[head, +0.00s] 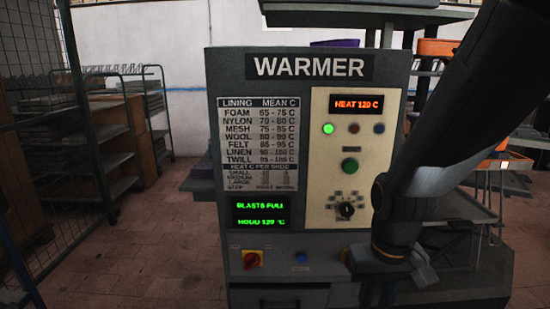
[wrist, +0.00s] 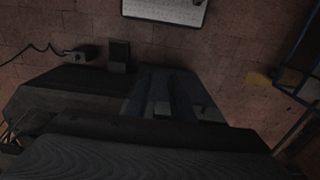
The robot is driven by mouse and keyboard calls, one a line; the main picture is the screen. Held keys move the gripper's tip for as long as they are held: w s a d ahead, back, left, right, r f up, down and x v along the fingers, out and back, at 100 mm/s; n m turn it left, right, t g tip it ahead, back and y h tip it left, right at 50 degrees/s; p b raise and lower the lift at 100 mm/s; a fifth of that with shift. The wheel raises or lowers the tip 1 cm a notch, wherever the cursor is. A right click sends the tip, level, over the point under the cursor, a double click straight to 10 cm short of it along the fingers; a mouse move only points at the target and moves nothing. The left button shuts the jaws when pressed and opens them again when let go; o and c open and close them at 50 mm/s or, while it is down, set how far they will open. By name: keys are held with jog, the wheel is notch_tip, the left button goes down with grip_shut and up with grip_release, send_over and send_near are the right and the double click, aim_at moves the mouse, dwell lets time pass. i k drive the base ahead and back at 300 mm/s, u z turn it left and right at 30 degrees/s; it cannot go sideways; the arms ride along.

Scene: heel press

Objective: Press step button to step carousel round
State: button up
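The warmer machine (head: 308,67) stands in the middle of the head view. A small blue button (head: 301,258) sits low on its front, with a label too small to read. A larger green button (head: 349,165) is on the cream panel. I cannot tell which one is the step button. No carousel can be made out. My arm comes down at the right, in front of the panel's right edge. My gripper (wrist: 168,97) shows dimly in the wrist view, pointing toward the floor; its finger gap is unclear. No contact with a button is visible.
A red and yellow switch (head: 252,259) is left of the blue button, and a black dial (head: 346,208) is on the panel. A green screen (head: 259,214) and a lit green lamp (head: 328,128) show. Shelves stand at left; the floor between is clear.

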aim_at(351, 167)
jog(key=u, duration=2.6)
jog(key=k, duration=0.65)
jog(key=z, duration=0.95)
